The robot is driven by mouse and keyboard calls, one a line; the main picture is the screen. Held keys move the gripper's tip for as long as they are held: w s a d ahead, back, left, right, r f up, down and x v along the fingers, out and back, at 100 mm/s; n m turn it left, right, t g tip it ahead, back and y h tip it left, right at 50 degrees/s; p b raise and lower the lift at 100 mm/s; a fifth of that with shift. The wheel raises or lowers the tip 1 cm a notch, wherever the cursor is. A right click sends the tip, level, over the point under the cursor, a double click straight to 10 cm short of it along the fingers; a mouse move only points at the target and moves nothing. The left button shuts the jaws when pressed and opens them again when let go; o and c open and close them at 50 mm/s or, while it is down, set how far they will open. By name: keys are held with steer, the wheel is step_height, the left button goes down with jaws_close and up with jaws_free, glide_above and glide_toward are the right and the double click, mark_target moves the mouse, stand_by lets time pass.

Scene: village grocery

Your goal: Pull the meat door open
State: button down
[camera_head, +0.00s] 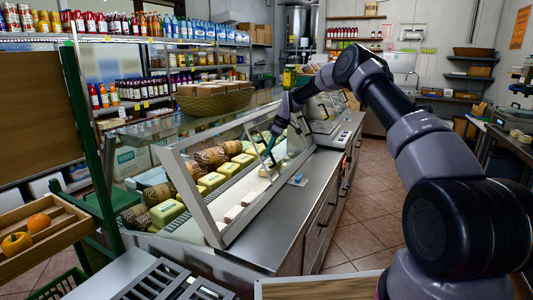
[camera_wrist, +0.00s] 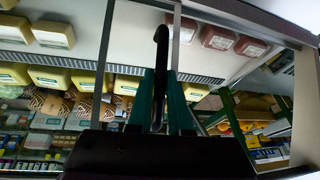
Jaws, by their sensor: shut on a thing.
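The meat door is a slanted glass panel in a pale frame (camera_head: 191,197) on the front of the chilled counter. My gripper (camera_head: 270,151) is at this glass front, towards its right part, with my arm reaching in from the right. In the wrist view, my gripper's teal fingers (camera_wrist: 161,88) are shut on a dark curved handle (camera_wrist: 161,42). Thin pale frame bars show on both sides of the handle. Packs of reddish meat (camera_wrist: 218,38) are seen beyond it. I cannot tell how far the door stands open.
Yellow cheese blocks (camera_head: 166,212) lie inside the counter. A steel worktop (camera_head: 283,222) runs along its front. A wicker basket (camera_head: 213,102) stands on top. A wooden fruit crate (camera_head: 68,236) is at the left. Tiled floor (camera_head: 358,238) is free to the right of the counter.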

steer(key=c, duration=1.1)
jaws_free()
steer(key=v, duration=1)
steer(key=shift+d+r, duration=0.2)
steer(key=shift+r, duration=0.15)
